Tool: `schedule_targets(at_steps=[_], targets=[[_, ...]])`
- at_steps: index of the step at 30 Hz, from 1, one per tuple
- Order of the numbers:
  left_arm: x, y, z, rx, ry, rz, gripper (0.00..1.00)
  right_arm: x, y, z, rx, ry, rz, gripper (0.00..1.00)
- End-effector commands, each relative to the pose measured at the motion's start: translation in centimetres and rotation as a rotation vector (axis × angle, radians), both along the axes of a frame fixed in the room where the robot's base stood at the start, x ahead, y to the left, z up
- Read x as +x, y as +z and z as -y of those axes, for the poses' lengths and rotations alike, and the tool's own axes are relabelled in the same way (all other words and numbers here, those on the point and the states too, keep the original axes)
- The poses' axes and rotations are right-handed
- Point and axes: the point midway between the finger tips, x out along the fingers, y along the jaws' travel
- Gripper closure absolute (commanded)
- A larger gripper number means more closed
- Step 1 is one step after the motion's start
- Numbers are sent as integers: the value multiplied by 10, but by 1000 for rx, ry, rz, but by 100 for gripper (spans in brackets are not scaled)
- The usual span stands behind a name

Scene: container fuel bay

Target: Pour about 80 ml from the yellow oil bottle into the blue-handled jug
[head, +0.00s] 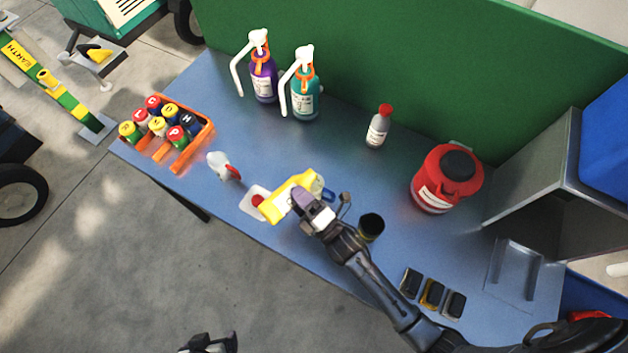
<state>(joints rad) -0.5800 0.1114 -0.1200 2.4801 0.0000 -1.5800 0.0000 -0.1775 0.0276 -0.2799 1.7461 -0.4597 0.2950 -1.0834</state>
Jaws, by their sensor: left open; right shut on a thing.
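The yellow oil bottle (280,204) is in my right gripper (308,207), which is shut on it above the front of the table. The bottle is tilted well over, with its upper-right end close to the blue-handled jug (318,186). The jug is clear, with a blue handle at its lower right, and is partly hidden by the bottle and gripper. I cannot see a stream or the level in the jug. My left gripper (212,344) is open and empty at the bottom edge of the view, off the table.
A white pad with a red cap (257,201) and a red-handled jug (222,166) are left of the bottle. A dark cup (371,226) stands right of my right gripper. Pump bottles (305,98), a red-capped bottle (378,128) and a red can (440,185) stand behind.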

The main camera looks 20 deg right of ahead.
Motion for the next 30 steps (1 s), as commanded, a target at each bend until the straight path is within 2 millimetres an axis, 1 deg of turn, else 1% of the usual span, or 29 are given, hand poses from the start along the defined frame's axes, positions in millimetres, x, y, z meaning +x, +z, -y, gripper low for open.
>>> schedule_targets(at_steps=[9, 30], targets=[[0, 1, -1, 3, -1, -1, 12, -2, 1, -6, 11, 0, -4, 65], [0, 4, -3, 12, -8, 0, 12, -2, 4, -7, 39, 0, -16, 65]])
